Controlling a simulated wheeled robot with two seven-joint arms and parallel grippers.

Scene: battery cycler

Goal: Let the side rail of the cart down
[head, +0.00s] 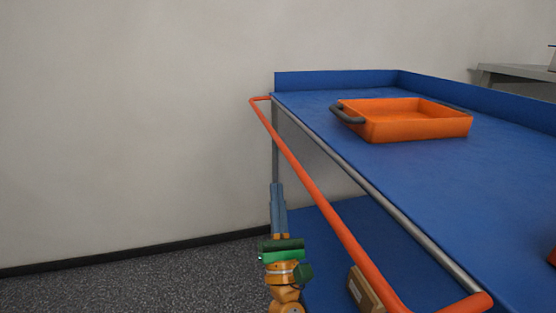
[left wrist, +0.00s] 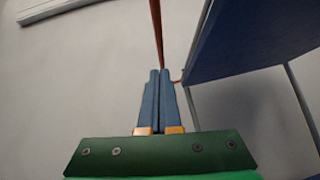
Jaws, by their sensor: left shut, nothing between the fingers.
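The cart (head: 330,74) has a blue top with raised edges at the back and right. Its orange side rail (head: 310,187) runs along the near left side, standing out from the top at about its height. In the left wrist view the rail (left wrist: 157,30) shows as a thin orange bar beyond the fingertips. My left gripper (head: 276,186) is shut and empty, its blue fingers pointing up, left of the rail in the picture; I cannot tell whether it touches it. The closed fingers also show in the left wrist view (left wrist: 160,75). My right gripper is not in view.
An orange tray (head: 420,128) with dark handles stands on the cart top. A brown box (head: 364,290) sits on the blue lower shelf (head: 325,255). A grey table (head: 510,72) stands at the back right. The floor (head: 140,285) left of the cart is clear.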

